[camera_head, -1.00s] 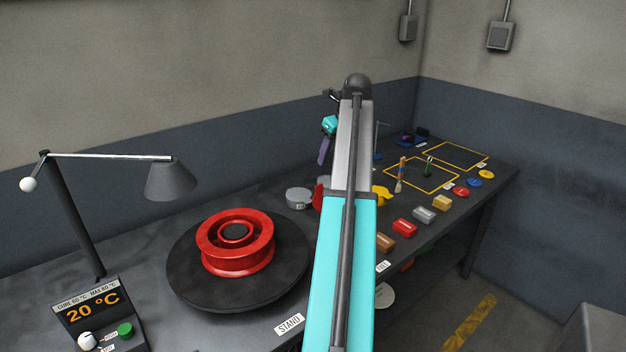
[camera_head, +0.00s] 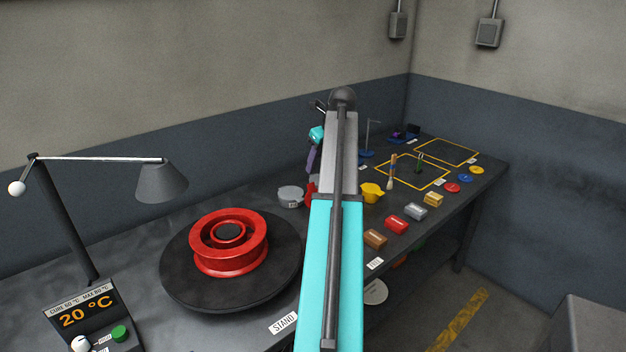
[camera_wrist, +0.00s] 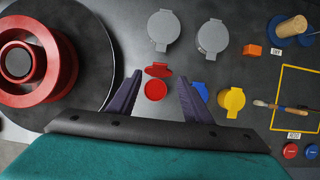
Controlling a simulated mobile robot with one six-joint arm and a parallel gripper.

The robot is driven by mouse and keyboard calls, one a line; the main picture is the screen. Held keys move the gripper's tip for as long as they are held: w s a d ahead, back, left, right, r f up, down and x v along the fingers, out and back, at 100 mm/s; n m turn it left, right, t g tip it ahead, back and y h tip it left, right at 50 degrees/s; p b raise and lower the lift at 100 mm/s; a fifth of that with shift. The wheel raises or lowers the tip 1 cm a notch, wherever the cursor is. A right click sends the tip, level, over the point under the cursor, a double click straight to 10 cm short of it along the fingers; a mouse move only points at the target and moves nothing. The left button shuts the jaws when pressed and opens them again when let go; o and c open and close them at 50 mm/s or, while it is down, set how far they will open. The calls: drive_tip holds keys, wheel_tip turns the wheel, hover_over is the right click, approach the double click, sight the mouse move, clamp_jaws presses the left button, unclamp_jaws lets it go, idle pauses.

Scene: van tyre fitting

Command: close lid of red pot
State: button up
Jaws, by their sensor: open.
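The small red pot (camera_wrist: 155,91) shows in the wrist view, round and bright red inside. Its darker red lid (camera_wrist: 158,70) stands open on the far side of it. My gripper (camera_wrist: 160,77) is open, with its two purple fingers apart on either side of the pot and lid; I cannot tell the height between them. In the head view my arm hides most of the red pot (camera_head: 311,185), and only one purple finger of my gripper (camera_head: 312,158) shows.
Near the red pot are two grey pots (camera_wrist: 163,27) (camera_wrist: 213,36), a blue pot (camera_wrist: 201,91) and a yellow pot (camera_wrist: 232,99). A red wheel rim (camera_head: 230,243) sits on a black turntable (camera_head: 185,285) to the left. A lamp (camera_head: 160,182) stands over the bench.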

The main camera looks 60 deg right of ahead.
sight(310, 184)
drive_tip(key=shift+p+x, duration=0.7)
drive_tip(key=shift+x, duration=3.9)
clamp_jaws()
drive_tip(key=shift+d, duration=0.2)
drive_tip(key=shift+a, duration=0.3)
